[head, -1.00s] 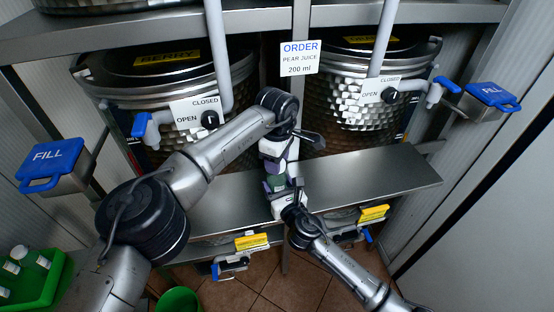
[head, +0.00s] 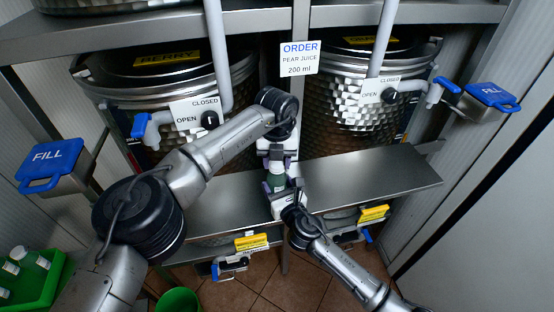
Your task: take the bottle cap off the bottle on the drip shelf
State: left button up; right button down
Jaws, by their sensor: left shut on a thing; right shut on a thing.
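The green bottle (head: 276,180) stands upright over the drip shelf (head: 370,175), in the middle of the head view. My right gripper (head: 278,190) comes from the front and is shut on the bottle's body. My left gripper (head: 277,159) is above it, at the bottle's top, and is shut on the bottle cap. The cap itself is hidden between the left fingers, so I cannot tell whether it is still seated on the neck.
Two hammered metal drums, left (head: 185,85) and right (head: 350,100), stand behind with taps marked closed. An order sign (head: 299,59) reads pear juice, 200 ml. A green crate of bottles (head: 38,285) and a green bin (head: 178,300) are at lower left.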

pick_arm(q)
jog(key=n, duration=0.6)
pick_arm(e)
jog(key=shift+f, duration=0.1)
pick_arm(q)
jog(key=n, duration=0.3)
jog(key=shift+n, duration=0.3)
jog(key=n, duration=0.5)
jog(key=shift+r+n, duration=0.1)
jog(key=shift+n, duration=0.3)
jog(key=n, duration=0.5)
jog(key=shift+n, duration=0.3)
jog(key=shift+r, duration=0.2)
jog(key=shift+r, duration=0.9)
